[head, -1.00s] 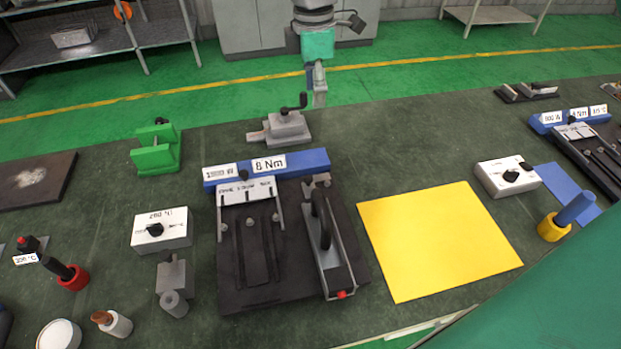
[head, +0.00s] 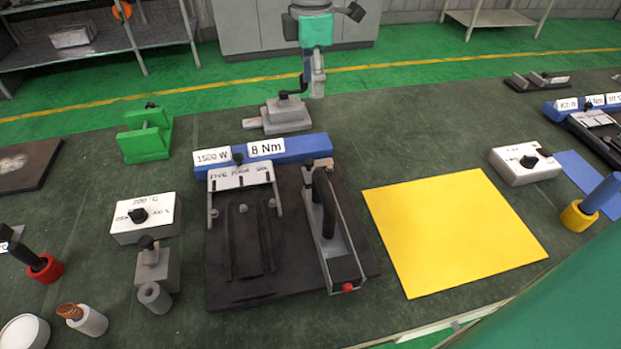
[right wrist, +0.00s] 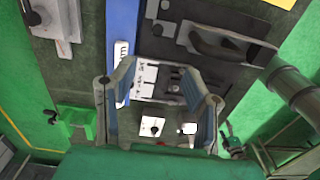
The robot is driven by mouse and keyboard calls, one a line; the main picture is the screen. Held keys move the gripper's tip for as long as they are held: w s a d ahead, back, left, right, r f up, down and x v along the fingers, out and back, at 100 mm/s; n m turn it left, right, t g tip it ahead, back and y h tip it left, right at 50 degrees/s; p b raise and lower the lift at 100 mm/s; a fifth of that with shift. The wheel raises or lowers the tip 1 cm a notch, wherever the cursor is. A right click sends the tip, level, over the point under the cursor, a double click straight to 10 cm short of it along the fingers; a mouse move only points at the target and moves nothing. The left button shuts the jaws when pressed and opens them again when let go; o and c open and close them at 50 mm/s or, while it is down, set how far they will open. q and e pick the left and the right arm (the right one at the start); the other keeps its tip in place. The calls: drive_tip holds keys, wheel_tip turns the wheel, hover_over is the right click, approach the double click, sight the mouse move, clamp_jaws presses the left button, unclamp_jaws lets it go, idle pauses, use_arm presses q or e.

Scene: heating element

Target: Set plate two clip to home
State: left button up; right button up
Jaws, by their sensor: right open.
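A dark heating plate (head: 222,292) lies on the near middle of the table, with a blue rail (head: 315,150) along its far edge. A metal channel (head: 345,268) with a black upright handle (head: 328,210) and a red tip sits on its right side; a white labelled bracket (head: 240,177) sits at its left. A second similar plate (head: 600,145) is cut off at the right edge. I cannot tell which is plate two. My left gripper is not shown.
A yellow sheet (head: 450,232) lies flat right of the plate. White dial boxes (head: 150,225) (head: 524,165) flank the plate. A grey vise-like block (head: 285,115) and a green clamp (head: 145,138) stand at the back. Small cylinders crowd the left front.

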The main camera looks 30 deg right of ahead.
drive_tip(key=b, duration=1)
hover_over(309, 161)
wheel_tip(309, 161, down, 7)
wheel_tip(309, 161, down, 13)
drive_tip(key=shift+a+f+b, duration=0.1)
drive_tip(key=shift+f+b, duration=0.05)
drive_tip(key=shift+b, duration=0.7)
drive_tip(key=shift+f, duration=0.5)
drive_tip(key=shift+d, duration=0.2)
